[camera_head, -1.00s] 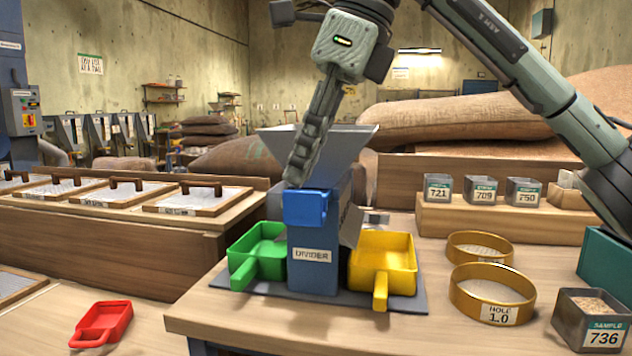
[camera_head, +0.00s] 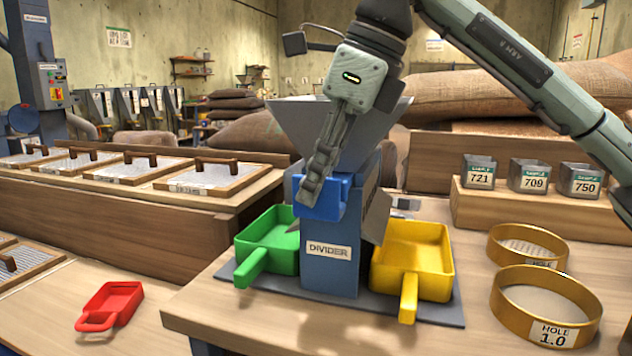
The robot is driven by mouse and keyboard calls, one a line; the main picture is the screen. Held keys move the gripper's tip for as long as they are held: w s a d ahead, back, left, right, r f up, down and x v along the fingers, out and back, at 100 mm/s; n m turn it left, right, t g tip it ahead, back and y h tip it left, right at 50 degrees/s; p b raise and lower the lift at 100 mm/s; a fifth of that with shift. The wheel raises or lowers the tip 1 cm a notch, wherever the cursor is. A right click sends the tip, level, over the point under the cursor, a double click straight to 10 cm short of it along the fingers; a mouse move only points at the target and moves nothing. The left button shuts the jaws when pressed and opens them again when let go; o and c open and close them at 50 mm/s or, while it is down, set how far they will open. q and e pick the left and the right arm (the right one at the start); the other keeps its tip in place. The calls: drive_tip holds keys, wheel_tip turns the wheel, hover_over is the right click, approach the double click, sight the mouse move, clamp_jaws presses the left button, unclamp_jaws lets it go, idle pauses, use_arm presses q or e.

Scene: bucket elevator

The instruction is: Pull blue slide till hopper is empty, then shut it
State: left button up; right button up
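The blue slide (camera_head: 322,200) sits at the front of the blue divider body (camera_head: 331,265), just under the grey hopper (camera_head: 291,121). My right gripper (camera_head: 309,193) comes down from above, with its fingertips at the slide's upper left, overlapping it in the picture. The fingers line up almost edge-on, so the gap between them is hidden. The inside of the hopper does not show. A green tray (camera_head: 272,243) stands left of the divider and a yellow tray (camera_head: 412,256) right of it; I see no grain in either. My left gripper is out of view.
A red tray (camera_head: 111,302) lies at the lower left. Two brass sieves (camera_head: 545,308) stand right of the yellow tray. Sample tins (camera_head: 528,176) stand on a wooden block behind them. Framed screens (camera_head: 212,174) lie on the left bench. My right arm spans the upper right.

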drive_tip(key=shift+f, duration=0.2)
drive_tip(key=shift+c, duration=0.4)
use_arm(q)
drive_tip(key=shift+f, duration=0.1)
use_arm(e)
clamp_jaws()
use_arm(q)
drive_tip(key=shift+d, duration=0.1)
use_arm(e)
drive_tip(key=shift+w, duration=0.1)
